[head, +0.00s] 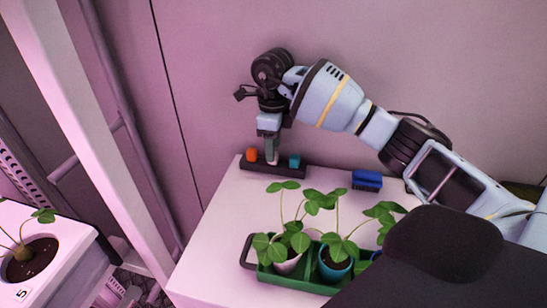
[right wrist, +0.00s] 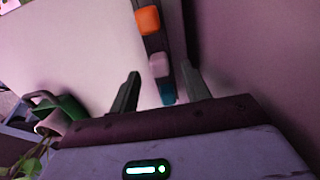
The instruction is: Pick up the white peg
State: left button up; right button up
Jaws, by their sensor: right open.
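A dark rack (head: 272,169) sits at the back left of the white table, holding an orange peg (head: 252,155) at left and a teal peg (head: 294,159) at right. My right gripper (head: 271,158) points down over the rack between these pegs. In the right wrist view its open fingers (right wrist: 160,69) stand apart on either side of the white peg (right wrist: 158,65), which looks pinkish in this light. The orange peg (right wrist: 147,20) and teal peg (right wrist: 168,92) flank it. I cannot tell whether the fingers touch it. In the head view the white peg is hidden by the gripper.
A blue block-like object (head: 367,180) lies right of the rack. A green tray (head: 298,285) with potted plants stands at the table's front. Another potted plant (head: 30,262) is at far left. The wall (head: 215,80) is close behind the rack.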

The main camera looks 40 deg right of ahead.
jog(key=shift+f, duration=0.8)
grip_shut()
jog(key=shift+r, duration=0.45)
jog(key=r, duration=0.2)
jog(key=shift+s+a+r, duration=0.15)
jog(key=shift+s+r, duration=0.1)
jog(key=shift+r, duration=0.05)
jog(key=s+a, duration=0.3)
jog(key=s, duration=0.4)
jog(key=s+a+r, duration=0.1)
jog(key=s+a, duration=0.2)
jog(key=s, duration=0.4)
jog(key=shift+r, duration=0.25)
